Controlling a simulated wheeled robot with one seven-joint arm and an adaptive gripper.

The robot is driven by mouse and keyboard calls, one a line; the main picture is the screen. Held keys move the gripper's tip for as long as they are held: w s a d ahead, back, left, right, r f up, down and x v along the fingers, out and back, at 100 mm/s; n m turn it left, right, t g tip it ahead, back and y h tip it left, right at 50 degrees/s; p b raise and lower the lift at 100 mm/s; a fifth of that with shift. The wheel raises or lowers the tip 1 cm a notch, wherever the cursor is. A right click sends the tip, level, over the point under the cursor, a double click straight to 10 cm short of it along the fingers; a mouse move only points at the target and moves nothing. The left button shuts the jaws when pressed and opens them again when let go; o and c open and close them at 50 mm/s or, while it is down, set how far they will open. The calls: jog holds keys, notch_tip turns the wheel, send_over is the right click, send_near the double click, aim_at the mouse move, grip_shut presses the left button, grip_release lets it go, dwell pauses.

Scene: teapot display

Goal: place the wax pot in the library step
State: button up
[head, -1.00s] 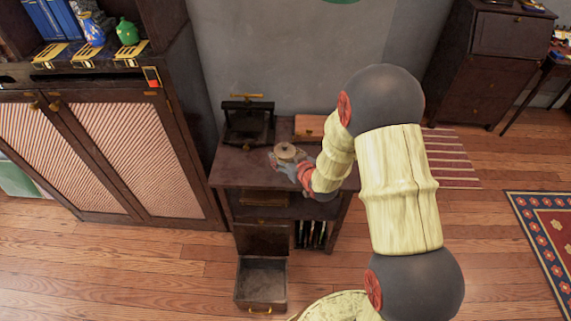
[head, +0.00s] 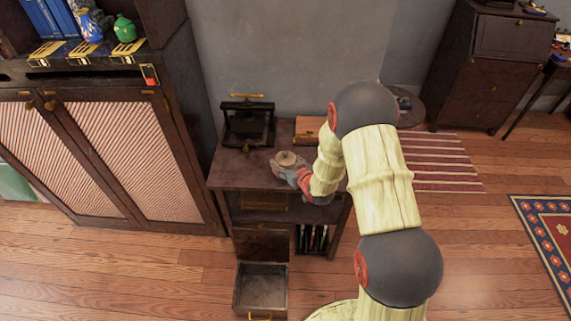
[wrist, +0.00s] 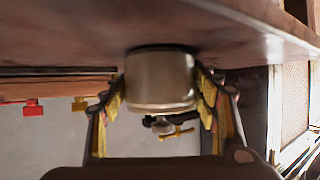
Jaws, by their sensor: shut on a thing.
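The wax pot (head: 287,158) is a small round pot with a tan, knobbed top in the head view. In the wrist view its pale metal side (wrist: 160,80) sits between both fingers. My gripper (head: 289,172) is shut on it over the dark cabinet's top (head: 235,172). In the wrist view the pot's end is at or very near that top; I cannot tell whether they touch.
A black press (head: 248,122) stands behind the pot, and a brown wooden box (head: 309,130) is at the back right. Upright books or folders (head: 313,238) fill a lower bay. A tall cabinet (head: 120,160) closes off the left.

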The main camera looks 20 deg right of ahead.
jog(key=shift+f, duration=0.1)
jog(key=o, duration=1.6)
